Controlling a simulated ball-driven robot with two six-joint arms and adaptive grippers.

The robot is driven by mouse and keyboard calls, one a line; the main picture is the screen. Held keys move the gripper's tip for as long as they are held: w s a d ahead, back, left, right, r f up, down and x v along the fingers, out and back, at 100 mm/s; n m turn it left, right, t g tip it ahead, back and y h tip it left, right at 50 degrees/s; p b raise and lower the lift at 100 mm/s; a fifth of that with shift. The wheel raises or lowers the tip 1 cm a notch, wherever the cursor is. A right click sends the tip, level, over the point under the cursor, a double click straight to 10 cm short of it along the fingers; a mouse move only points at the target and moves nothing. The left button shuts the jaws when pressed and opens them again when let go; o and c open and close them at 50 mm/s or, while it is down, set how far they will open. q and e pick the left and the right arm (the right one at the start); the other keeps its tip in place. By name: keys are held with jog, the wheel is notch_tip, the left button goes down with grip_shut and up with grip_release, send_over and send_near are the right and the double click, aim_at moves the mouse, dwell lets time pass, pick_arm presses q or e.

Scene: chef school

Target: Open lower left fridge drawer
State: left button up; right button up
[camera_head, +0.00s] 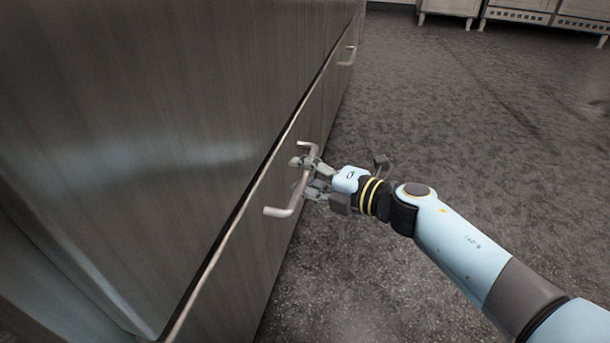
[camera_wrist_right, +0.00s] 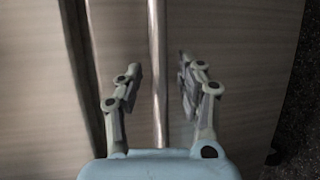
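The lower drawer front (camera_head: 255,267) is a brown-grey panel below a long dark seam. Its bar handle (camera_head: 283,209) is a metal bar running along the front. My right gripper (camera_head: 308,174) is at the handle, with its fingers on either side of the bar. In the right wrist view the handle (camera_wrist_right: 157,60) runs between the two fingers of the right gripper (camera_wrist_right: 160,78), with a gap on both sides. The right gripper is open. The drawer front looks flush with the cabinet. My left gripper is not in view.
The large upper fridge panel (camera_head: 150,110) fills the left side. A second handle (camera_head: 347,56) is farther along the same low row. Open grey floor (camera_head: 470,130) lies to the right. Pale cabinets (camera_head: 515,14) stand far at the back.

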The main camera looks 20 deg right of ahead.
grip_shut()
dwell(0.3)
